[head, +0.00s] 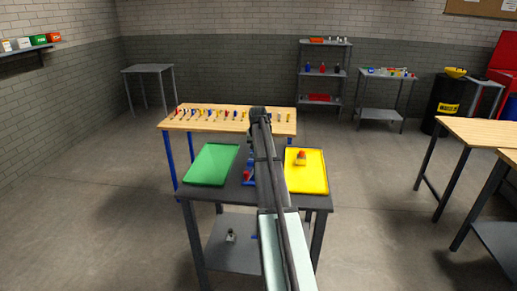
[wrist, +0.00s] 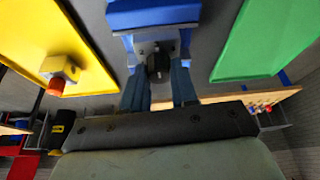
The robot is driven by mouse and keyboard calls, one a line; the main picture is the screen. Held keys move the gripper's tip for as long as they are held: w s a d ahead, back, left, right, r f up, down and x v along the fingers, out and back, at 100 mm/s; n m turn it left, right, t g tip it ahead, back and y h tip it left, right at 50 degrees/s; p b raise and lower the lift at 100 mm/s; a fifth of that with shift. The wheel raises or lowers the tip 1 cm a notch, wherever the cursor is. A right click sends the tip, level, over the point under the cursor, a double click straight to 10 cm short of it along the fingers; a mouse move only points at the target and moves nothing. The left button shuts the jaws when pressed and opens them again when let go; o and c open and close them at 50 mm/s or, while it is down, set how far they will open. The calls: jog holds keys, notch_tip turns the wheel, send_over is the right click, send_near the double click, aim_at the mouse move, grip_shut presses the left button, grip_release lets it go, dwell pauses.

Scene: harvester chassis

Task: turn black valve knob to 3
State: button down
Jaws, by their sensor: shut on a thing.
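The black valve knob (wrist: 157,63) sits on a grey plate of a blue fixture (wrist: 152,15) in the wrist view. My gripper (wrist: 160,78) has its two bluish fingers on either side of the knob, shut on it. The number marks around the knob are too small to read, so I cannot tell which setting it points to.
A green tray (head: 212,165) lies left on the dark table (head: 232,196), a yellow tray (head: 314,180) right. The yellow tray holds a small block with an orange-red top (head: 300,157). A wooden bench (head: 215,120) with several tools stands behind. A small object (head: 231,235) sits on the lower shelf.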

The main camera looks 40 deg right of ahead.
jog(key=c, duration=0.9)
grip_release()
jog(key=shift+o, duration=0.2)
jog(key=v, duration=1.4)
jog(key=shift+w+a+f, duration=0.1)
